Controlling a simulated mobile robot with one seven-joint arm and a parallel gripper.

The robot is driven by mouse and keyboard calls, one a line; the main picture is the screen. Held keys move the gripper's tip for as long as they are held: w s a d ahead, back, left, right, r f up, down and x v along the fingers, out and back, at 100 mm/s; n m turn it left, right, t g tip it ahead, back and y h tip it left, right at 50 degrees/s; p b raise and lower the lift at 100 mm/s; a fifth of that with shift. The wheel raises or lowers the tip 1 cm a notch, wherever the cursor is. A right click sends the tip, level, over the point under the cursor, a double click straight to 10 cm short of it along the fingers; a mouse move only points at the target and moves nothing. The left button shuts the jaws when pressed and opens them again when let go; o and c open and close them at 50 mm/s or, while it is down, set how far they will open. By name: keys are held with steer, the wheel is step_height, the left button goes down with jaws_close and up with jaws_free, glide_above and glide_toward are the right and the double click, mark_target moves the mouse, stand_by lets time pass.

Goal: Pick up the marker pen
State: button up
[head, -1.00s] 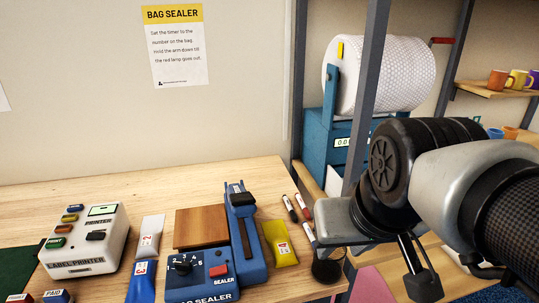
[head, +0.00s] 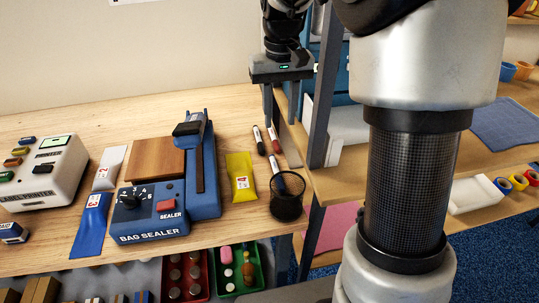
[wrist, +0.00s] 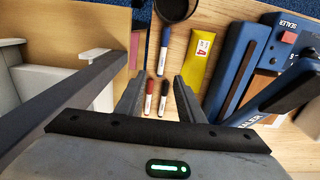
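Three marker pens lie on the wooden table: a black-capped marker (head: 259,141), a red-capped marker (head: 274,140) and a blue-capped marker (head: 278,180). In the wrist view the red marker (wrist: 149,98) and black marker (wrist: 163,98) lie side by side between my fingers in the picture, with the blue marker (wrist: 165,54) farther up. My gripper (head: 268,105) points down above the table near the red and black markers, apart from them. In the wrist view my gripper (wrist: 158,97) is open and empty.
A dark mesh cup (head: 287,198) stands beside the blue marker. A yellow bag (head: 241,177) and the blue bag sealer (head: 205,180) are left of the markers. A grey shelf post (head: 325,100) rises close on the right.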

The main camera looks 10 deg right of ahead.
steer(key=b, duration=0.2)
glide_above(276, 169)
steer(key=f, duration=1)
steer(key=shift+w+d+f, duration=0.2)
steer(key=shift+d+f, duration=0.15)
steer(key=shift+f, duration=0.05)
steer(key=shift+s+a+f+b, duration=0.15)
steer(key=shift+f+b, duration=0.1)
steer(key=shift+f, duration=1.1)
steer(key=shift+a+f+b, duration=0.15)
steer(key=shift+f+b, duration=0.05)
steer(key=shift+f, duration=1.15)
steer(key=shift+c, duration=0.3)
jaws_close()
